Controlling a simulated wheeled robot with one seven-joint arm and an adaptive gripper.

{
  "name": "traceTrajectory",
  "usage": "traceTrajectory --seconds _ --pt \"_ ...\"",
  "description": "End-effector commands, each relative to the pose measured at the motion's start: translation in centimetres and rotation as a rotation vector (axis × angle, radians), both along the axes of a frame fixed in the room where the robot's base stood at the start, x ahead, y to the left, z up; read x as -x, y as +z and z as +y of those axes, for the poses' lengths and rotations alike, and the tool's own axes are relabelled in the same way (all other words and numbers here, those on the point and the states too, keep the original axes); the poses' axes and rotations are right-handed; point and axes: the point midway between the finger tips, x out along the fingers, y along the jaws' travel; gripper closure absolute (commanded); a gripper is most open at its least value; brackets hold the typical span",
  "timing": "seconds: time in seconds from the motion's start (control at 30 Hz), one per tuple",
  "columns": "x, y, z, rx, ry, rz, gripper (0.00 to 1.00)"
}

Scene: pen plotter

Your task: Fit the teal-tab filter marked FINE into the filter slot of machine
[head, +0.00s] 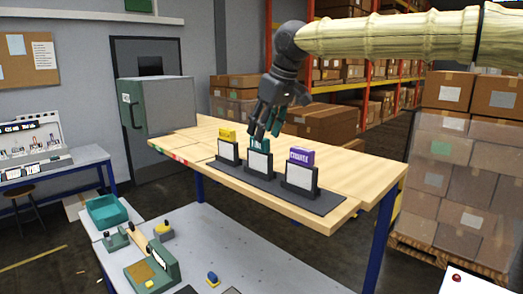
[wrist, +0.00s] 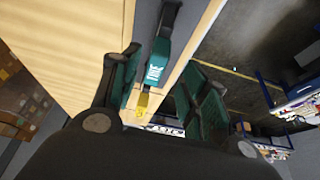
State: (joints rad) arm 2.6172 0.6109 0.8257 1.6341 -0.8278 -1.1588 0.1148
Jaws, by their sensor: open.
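The teal-tab filter (head: 256,146) stands in the middle holder of a dark rack on the wooden table. In the wrist view its teal tab (wrist: 157,62) bears white lettering that I cannot read for sure. My gripper (head: 265,133) is above it, fingers pointing down. The wrist view shows my gripper (wrist: 165,62) open, with one finger on each side of the teal tab. I cannot tell whether either finger touches it. I cannot pick out the machine's filter slot in these frames.
A yellow-tab filter (head: 227,134) and a purple-tab filter (head: 301,157) stand on either side in the same rack (head: 262,183). A grey-green box with a handle (head: 156,106) is at the table's far left. A lower bench (head: 210,235) holds a teal tray (head: 107,212) and green fixtures.

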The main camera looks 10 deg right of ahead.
Motion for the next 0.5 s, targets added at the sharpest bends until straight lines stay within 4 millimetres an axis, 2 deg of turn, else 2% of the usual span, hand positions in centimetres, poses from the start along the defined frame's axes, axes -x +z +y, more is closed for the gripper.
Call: traceTrajectory --seconds 0.17,0.47,0.5 --pt "-0.6 -1.4 0.4 0.000 0.001 0.005 0.55" --pt "-0.6 -1.6 0.3 0.000 -0.001 0.002 0.55" --pt "-0.6 -1.6 0.3 0.000 -0.001 0.002 0.63"
